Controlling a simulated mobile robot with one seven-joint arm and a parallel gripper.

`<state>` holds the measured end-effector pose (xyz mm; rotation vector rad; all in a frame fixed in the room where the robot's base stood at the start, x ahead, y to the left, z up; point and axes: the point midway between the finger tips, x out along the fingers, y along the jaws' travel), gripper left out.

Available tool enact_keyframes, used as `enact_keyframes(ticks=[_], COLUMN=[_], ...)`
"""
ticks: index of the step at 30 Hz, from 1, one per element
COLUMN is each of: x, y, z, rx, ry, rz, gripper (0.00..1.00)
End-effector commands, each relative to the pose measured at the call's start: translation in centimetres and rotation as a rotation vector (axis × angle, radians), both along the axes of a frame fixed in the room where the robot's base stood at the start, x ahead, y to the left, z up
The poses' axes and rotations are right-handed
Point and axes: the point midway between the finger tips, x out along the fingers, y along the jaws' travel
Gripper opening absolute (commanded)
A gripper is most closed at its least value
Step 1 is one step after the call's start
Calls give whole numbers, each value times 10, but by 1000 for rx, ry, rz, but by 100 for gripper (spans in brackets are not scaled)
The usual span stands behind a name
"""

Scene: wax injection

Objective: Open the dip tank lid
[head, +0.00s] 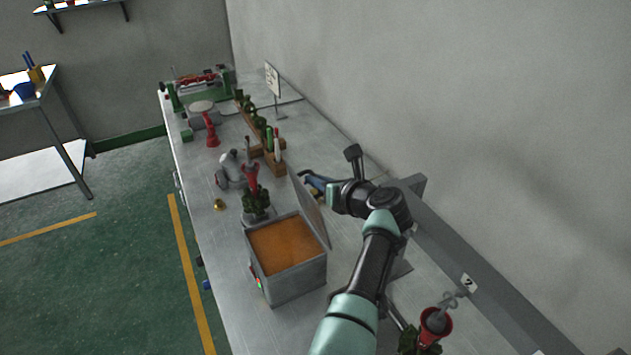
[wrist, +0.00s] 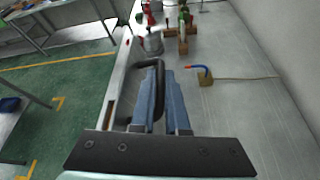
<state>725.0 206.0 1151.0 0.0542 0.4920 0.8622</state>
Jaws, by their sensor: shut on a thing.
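The dip tank (head: 291,281) is a grey metal box on the bench, filled with orange-brown wax (head: 285,245). Its lid (head: 314,218) stands raised on the right side of the tank, steeply tilted, and the wax is uncovered. My gripper (head: 310,181) is at the far upper part of the lid, to the right of it. In the wrist view, my gripper's blue fingers (wrist: 162,92) are shut on the black lid handle (wrist: 141,64).
A red and green clamp-like tool (head: 252,190) stands just behind the tank. Wooden racks (head: 272,161) hold several tools farther back. The wall is close on the right. A red cup (head: 435,323) stands at the near right.

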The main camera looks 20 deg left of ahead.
Motion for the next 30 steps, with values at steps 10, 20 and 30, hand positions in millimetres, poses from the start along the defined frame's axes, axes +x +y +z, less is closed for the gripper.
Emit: enact_keyframes(ticks=[10,20,30], x=[0,-3,-24], y=[0,-4,-34], z=[-1,1,17], rx=[-2,-1,-2], ry=[1,1,-1], rz=[0,-1,-4], gripper=[25,25,25])
